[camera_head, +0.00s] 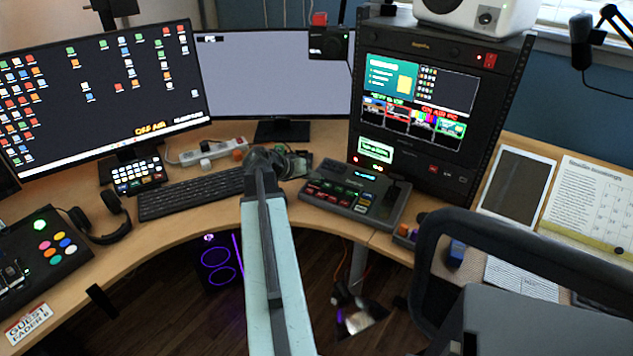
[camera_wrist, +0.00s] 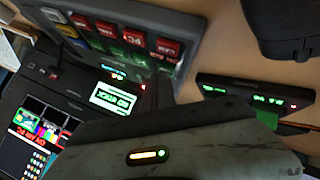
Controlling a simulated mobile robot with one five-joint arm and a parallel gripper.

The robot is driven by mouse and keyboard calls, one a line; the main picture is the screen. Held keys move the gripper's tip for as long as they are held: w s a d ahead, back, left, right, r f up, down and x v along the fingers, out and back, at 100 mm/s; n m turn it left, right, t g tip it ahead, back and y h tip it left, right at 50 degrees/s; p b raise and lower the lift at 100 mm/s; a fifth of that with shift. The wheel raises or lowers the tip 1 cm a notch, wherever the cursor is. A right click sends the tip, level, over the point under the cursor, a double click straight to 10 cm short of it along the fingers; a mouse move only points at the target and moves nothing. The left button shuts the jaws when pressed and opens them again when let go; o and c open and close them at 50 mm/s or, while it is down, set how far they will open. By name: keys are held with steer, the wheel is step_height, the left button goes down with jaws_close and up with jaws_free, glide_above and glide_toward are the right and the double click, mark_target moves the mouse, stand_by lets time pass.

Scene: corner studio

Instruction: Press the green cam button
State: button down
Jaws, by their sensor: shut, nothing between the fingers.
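The control panel (camera_head: 383,208) is a dark, slanted desk unit with rows of lit red and green buttons, right of centre in the head view. In the wrist view the panel (camera_wrist: 201,45) fills the top, tilted, with red buttons and a few green buttons (camera_wrist: 133,38) beside them. I cannot read which green one is the cam button. My gripper (camera_head: 285,162) is shut and empty, left of the panel above the desk, apart from it in the head view. Its fingertips are small and hard to make out there. A grey body with a small light covers the lower wrist view.
The black rack (camera_head: 398,175) with a lit screen stands behind the panel. A keyboard (camera_head: 190,194) and power strip (camera_head: 213,152) lie to the left. Two monitors stand at the back. A chair (camera_head: 430,250) is at the front right. Another black device (camera_wrist: 230,88) shows in the wrist view.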

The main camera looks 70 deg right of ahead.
mark_target(312, 187)
steer(key=shift+r+p, duration=0.5)
steer(key=shift+p, duration=0.05)
step_height(312, 187, up, 6)
steer(key=p, duration=0.6)
steer(key=shift+a, duration=0.45)
